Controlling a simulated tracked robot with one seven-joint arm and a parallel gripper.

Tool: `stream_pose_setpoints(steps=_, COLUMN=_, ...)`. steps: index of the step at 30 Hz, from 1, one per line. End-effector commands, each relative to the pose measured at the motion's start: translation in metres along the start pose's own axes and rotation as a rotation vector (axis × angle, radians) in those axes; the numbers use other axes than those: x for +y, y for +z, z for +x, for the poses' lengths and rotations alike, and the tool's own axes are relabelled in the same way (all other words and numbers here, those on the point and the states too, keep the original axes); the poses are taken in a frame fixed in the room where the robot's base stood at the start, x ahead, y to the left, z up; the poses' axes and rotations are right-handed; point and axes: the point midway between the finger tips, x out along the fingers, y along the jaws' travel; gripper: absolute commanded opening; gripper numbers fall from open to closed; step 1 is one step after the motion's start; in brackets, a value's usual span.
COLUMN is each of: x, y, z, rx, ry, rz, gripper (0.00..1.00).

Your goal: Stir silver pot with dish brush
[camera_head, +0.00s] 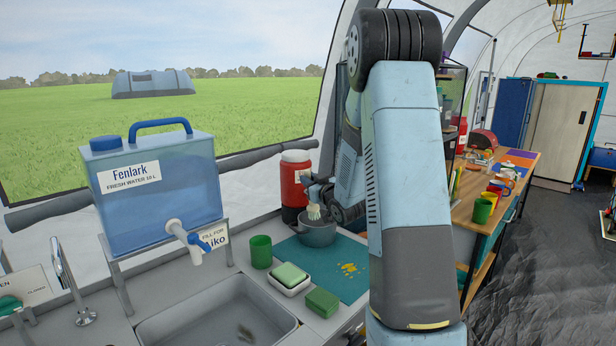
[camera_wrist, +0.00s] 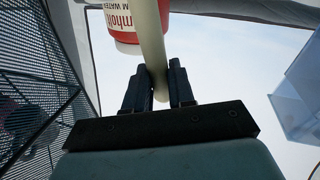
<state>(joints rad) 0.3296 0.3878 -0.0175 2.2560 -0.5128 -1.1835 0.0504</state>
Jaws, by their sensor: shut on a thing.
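The silver pot (camera_head: 319,236) stands on a teal mat (camera_head: 345,262) on the counter. My gripper (camera_head: 316,188) is above the pot and shut on the dish brush. The brush's pale bristle head (camera_head: 313,212) points down at the pot's opening; its lower end is at the rim, and I cannot tell how deep it reaches. In the wrist view the brush's cream handle (camera_wrist: 152,45) runs between the two dark fingers of my gripper (camera_wrist: 158,88). The inside of the pot is mostly hidden.
A red and white container (camera_head: 294,183) stands close behind the pot. A green cup (camera_head: 261,252), sponges (camera_head: 322,302) and a sink (camera_head: 215,315) lie in front and left. A blue water tank (camera_head: 160,190) stands at left. Yellow spots mark the mat.

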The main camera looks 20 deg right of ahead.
Motion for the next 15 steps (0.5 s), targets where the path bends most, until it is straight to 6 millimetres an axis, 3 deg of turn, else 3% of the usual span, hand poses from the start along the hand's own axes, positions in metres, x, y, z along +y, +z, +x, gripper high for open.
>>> stream_pose_setpoints(steps=15, x=0.0, y=0.034, z=0.0, rx=-0.001, ry=0.0, rz=0.0, gripper=0.0)
